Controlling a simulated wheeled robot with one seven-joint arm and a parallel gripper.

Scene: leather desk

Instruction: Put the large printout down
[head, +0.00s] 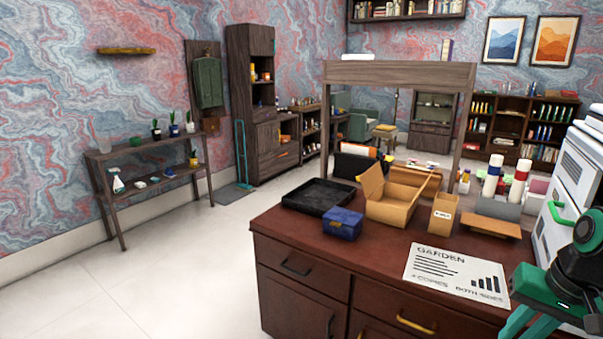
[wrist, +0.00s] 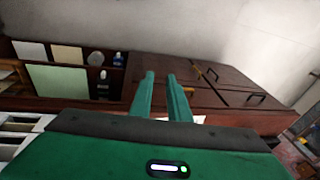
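The large printout (head: 455,275), a white sheet headed "GARDEN" with a bar chart, lies flat on the dark red-brown desk top (head: 385,240) near its front edge. My green gripper (head: 519,328) is at the lower right of the head view, beside the sheet's near right corner. In the wrist view my gripper (wrist: 161,76) has its two fingers a little apart, with nothing seen held between the tips. A small white patch shows behind the finger bases there, mostly hidden; I cannot tell whether it is the printout.
A black tray (head: 318,196), a blue box (head: 343,224), an open cardboard box (head: 392,207) and a tan holder (head: 444,214) stand behind the printout. A brown clipboard-like board (head: 490,225) lies to the right. A white drawer unit (head: 572,185) stands at the right edge.

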